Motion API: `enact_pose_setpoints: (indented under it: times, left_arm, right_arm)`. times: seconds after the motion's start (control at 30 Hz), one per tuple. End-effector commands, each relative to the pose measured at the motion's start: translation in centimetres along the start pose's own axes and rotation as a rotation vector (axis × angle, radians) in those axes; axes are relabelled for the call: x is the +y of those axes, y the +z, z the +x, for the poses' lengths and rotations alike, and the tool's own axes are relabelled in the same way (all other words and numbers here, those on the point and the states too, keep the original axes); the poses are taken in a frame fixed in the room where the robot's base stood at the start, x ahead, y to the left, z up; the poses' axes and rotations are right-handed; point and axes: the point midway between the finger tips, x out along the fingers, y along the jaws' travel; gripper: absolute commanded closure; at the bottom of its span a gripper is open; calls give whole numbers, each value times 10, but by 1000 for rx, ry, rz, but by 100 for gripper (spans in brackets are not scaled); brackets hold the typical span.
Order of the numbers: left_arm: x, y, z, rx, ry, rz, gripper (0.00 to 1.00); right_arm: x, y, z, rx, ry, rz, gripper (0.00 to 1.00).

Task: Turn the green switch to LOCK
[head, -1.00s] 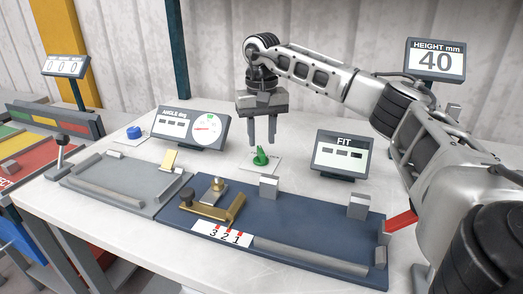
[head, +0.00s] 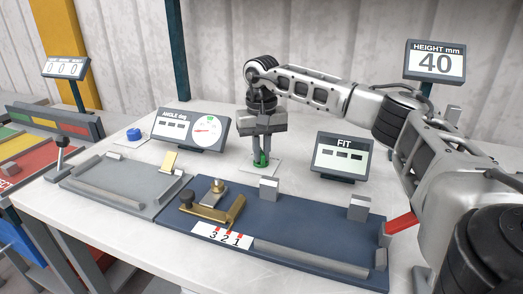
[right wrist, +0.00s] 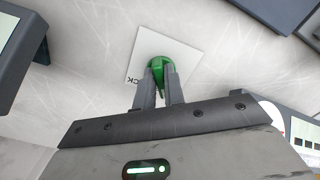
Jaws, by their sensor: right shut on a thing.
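The green switch (head: 261,163) stands on a white label plate (head: 272,168) on the table, between the angle display and the FIT display. My right gripper (head: 260,160) points straight down over it, with its fingers shut on the switch. In the right wrist view the green switch (right wrist: 160,68) shows between and beyond the two fingertips (right wrist: 160,80). The letters "CK" can be read on the plate's left side; the rest of the lettering is hidden. My left gripper is not in view.
The angle display (head: 190,130) stands to the left of the switch and the FIT display (head: 342,156) to its right. In front lies a blue fixture plate (head: 300,226) with metal blocks and a brass clamp (head: 218,208). A blue button (head: 134,133) sits at the back left.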

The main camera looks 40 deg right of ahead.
Motion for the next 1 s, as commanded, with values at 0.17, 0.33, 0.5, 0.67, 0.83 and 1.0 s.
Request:
enact_pose_setpoints:
  times: [0.17,0.33,0.5,0.67,0.83,1.0]
  left_arm:
    - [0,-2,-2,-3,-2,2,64]
    - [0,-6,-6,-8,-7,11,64]
    - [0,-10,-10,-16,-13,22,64]
    - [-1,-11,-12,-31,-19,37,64]
    - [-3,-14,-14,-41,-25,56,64]
    - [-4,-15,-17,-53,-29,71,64]
  right_arm:
    - [0,0,-1,-1,1,34,100]
    - [0,0,-2,-2,2,117,100]
    - [-1,0,-4,-2,1,251,100]
    - [-2,-1,-4,-2,1,402,100]
    - [-2,-1,-3,-1,1,564,100]
    - [-3,-2,-3,0,0,726,100]
